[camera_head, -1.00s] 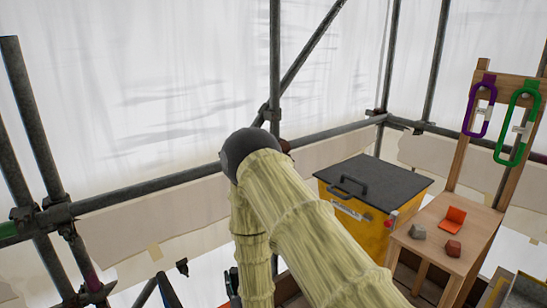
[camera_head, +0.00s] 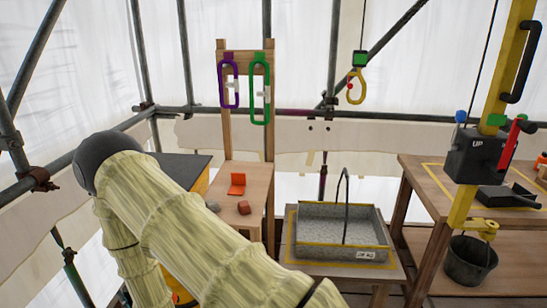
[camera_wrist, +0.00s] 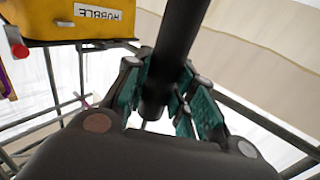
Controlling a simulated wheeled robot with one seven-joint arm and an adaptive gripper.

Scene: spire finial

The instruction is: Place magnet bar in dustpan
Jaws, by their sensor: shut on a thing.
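In the wrist view my gripper (camera_wrist: 163,98) has its teal-padded fingers closed around a dark, round bar (camera_wrist: 180,35), which looks like the magnet bar. The bar runs up out of the top of that view, so its far end is hidden. My gripper does not show in the head view; only my pale arm is seen at lower left. A low black pan (camera_head: 508,197), which looks like the dustpan, lies on the wooden bench at the right, well apart from my arm. A hanging control box partly covers its left side.
A grey tray (camera_head: 320,254) with a tall handle stands on a low table at centre. The dark control box (camera_head: 478,155) hangs from a yellow post before the right bench (camera_head: 427,179). A black bucket (camera_head: 470,262) hangs below. A yellow rubble box (camera_wrist: 80,22) shows in the wrist view.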

